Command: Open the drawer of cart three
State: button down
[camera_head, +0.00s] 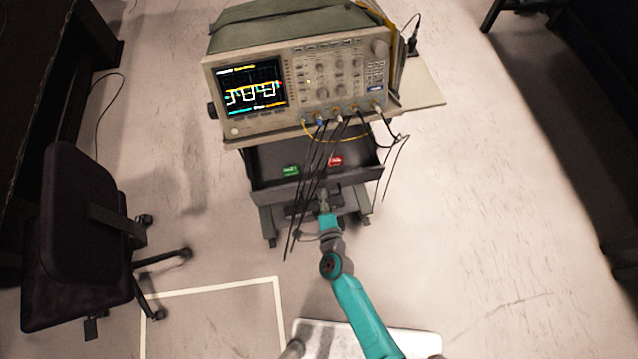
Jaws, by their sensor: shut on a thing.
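A cart (430,92) with a beige top stands in the middle of the view. Its dark grey drawer (262,165) is pulled out toward me below the top, with its inside showing. A green item (290,170) and a red item (335,160) lie in the drawer. My gripper (324,196) is at the middle of the drawer's front edge, shut on what seems to be its handle; the handle itself is mostly hidden by the fingers. No cart number is readable.
An oscilloscope (300,85) stands on the cart, with thin black cables (303,205) hanging over the drawer front near my gripper. A dark office chair (80,235) stands at the left. The floor right of the cart is clear.

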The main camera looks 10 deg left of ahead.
jog(key=d+f+v, duration=0.1)
jog(key=f+v, duration=0.1)
jog(key=v, duration=1)
jog(key=shift+s, duration=0.45)
jog(key=shift+d+f, duration=0.1)
jog(key=shift+f, duration=0.05)
jog(key=c, duration=1.2)
grip_release()
jog(key=shift+c, duration=0.2)
